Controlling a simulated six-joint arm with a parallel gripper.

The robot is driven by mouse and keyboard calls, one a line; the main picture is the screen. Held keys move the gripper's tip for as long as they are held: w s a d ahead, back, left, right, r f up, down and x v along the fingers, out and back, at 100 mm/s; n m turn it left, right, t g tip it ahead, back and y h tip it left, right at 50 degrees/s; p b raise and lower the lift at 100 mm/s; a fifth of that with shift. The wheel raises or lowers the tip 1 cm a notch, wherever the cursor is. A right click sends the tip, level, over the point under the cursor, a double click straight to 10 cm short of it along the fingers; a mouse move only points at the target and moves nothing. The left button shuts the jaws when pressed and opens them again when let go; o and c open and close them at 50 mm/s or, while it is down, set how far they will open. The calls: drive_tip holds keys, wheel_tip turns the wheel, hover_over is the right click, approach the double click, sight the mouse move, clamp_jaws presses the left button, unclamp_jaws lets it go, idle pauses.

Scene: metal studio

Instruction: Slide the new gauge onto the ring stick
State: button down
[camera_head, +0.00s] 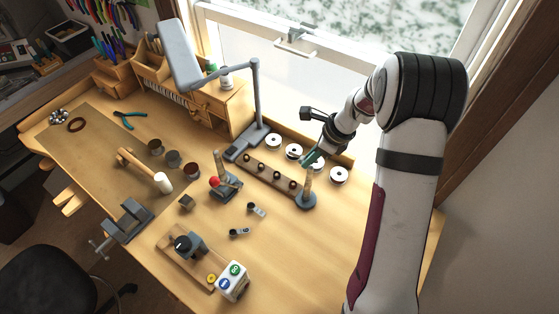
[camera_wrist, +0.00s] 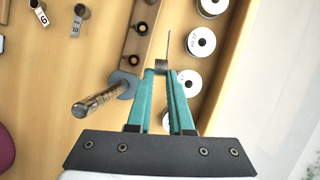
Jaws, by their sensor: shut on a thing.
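The new gauge (camera_wrist: 162,66), a small metal ring with a thin tag seen nearly edge-on, is between my fingertips in the wrist view. My gripper (camera_wrist: 160,72), with teal fingers, is shut on it. The ring stick (camera_wrist: 98,101) is a tapered banded rod on a grey round base, left of my fingers; the gauge is apart from it in this view. In the head view the ring stick (camera_head: 308,182) stands upright, and my gripper (camera_head: 308,160) is just above and beside its top. The gauge is too small to make out there.
A wooden peg rail (camera_head: 266,175) stands left of the stick. White spools (camera_head: 338,175) line the window side. Two loose tagged gauges (camera_head: 257,210) lie on the bench in front. A grey lamp (camera_head: 256,100) rises behind the rail. Bare bench lies front right.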

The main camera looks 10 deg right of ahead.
drive_tip(key=s+r+n+t+y, duration=0.1)
drive_tip(key=s+r+n+y, duration=0.2)
drive_tip(key=r+n+y, duration=0.6)
drive_tip(key=s+r+n+t+y, duration=0.25)
drive_tip(key=n+y, duration=0.25)
drive_tip(key=n, duration=0.7)
drive_tip(key=shift+s+d+f, duration=0.1)
drive_tip(key=shift+d+f, duration=0.05)
drive_tip(key=shift+f, duration=0.6)
drive_tip(key=shift+s+d+f, duration=0.1)
drive_tip(key=shift+d+f, duration=0.05)
drive_tip(key=shift+f, duration=0.55)
drive_tip(key=shift+s+d+f, duration=0.1)
drive_tip(key=shift+d+f, duration=0.05)
drive_tip(key=shift+f, duration=0.6)
drive_tip(key=shift+w+d, duration=0.1)
drive_tip(key=shift+w, duration=0.05)
drive_tip(key=shift+w+d, duration=0.15)
drive_tip(key=shift+w, duration=0.05)
